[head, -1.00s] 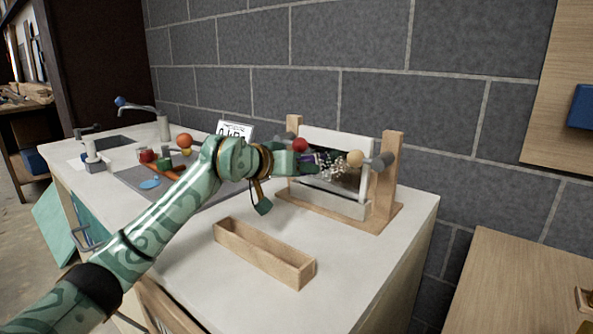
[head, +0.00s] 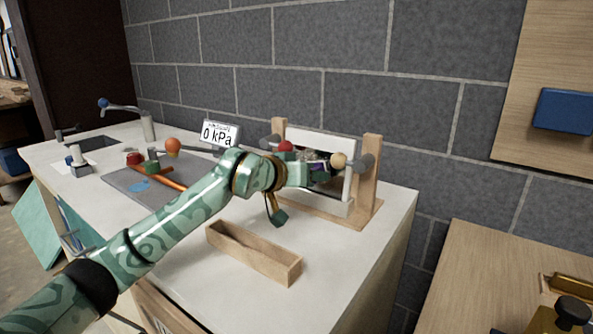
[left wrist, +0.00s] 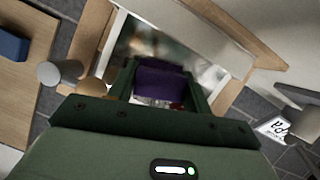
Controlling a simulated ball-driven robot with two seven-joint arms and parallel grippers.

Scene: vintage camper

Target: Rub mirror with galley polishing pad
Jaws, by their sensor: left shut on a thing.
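The mirror (head: 333,185) stands tilted in a white frame between two wooden posts on the counter. It also shows in the left wrist view (left wrist: 130,42), with blurred reflections. My left gripper (head: 318,171) is in front of the mirror's face. In the left wrist view its fingers (left wrist: 160,85) are shut on the purple polishing pad (left wrist: 160,82). The pad is at or very close to the glass; I cannot tell if it touches. The arm and gripper hide part of the mirror and most of the pad in the head view. My right gripper is not in view.
A red ball (head: 286,146) and a beige ball (head: 339,160) are beside the gripper. An open wooden tray (head: 252,254) lies on the counter in front. A 0 kPa display (head: 219,134) stands behind the arm. The counter's front right is clear.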

